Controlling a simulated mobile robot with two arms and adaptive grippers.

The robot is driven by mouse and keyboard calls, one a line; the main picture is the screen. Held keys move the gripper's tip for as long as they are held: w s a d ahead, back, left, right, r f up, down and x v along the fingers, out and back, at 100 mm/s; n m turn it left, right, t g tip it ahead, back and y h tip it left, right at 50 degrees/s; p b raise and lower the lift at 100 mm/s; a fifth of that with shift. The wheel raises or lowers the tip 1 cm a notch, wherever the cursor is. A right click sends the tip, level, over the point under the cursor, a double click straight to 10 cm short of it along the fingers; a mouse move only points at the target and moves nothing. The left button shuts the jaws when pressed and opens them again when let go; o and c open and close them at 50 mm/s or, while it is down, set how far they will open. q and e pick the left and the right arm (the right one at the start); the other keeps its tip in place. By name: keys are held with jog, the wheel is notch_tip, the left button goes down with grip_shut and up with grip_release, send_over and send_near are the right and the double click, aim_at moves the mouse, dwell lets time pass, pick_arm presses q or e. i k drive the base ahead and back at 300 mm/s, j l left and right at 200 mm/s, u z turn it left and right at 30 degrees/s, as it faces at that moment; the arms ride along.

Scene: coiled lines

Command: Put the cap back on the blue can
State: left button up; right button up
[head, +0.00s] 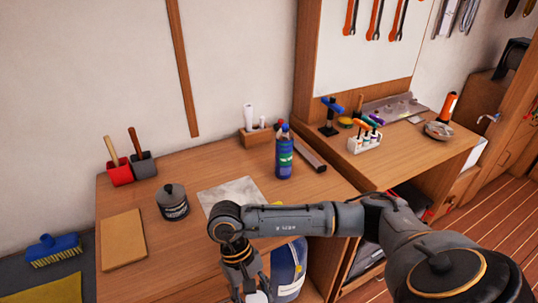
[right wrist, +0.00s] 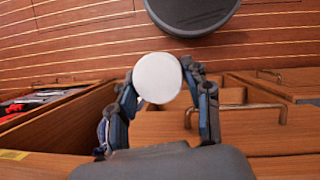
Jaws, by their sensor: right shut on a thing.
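The blue can (head: 285,158) stands upright on the wooden bench, towards its back right. It has a green and white label and a narrower blue top. My right gripper (head: 253,291) is at the bottom of the head view, low at the bench's front and well apart from the can. In the right wrist view my right gripper (right wrist: 160,95) is shut on a round white thing (right wrist: 158,77), which looks like a cap. Its sides are mostly hidden. My left gripper is not in view.
A grey sheet (head: 230,192), a dark lidded jar (head: 173,202) and a wooden board (head: 123,240) lie left of the can. A dark bar (head: 310,157) lies just right of it. A large blue container (head: 291,270) is partly hidden behind my right arm.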

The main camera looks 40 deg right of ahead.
aim_at(284, 143)
jog(key=k+l, duration=0.1)
jog(key=l, duration=0.3)
jog(key=k+l+u, duration=0.15)
jog(key=l, duration=0.2)
jog(key=k+l, duration=0.15)
jog(key=l, duration=0.25)
jog(key=k+l+u, duration=0.1)
jog(key=l, duration=0.25)
jog(key=k+l, duration=0.2)
jog(key=l, duration=0.15)
jog(key=k+l+u, duration=0.15)
jog(key=l, duration=0.25)
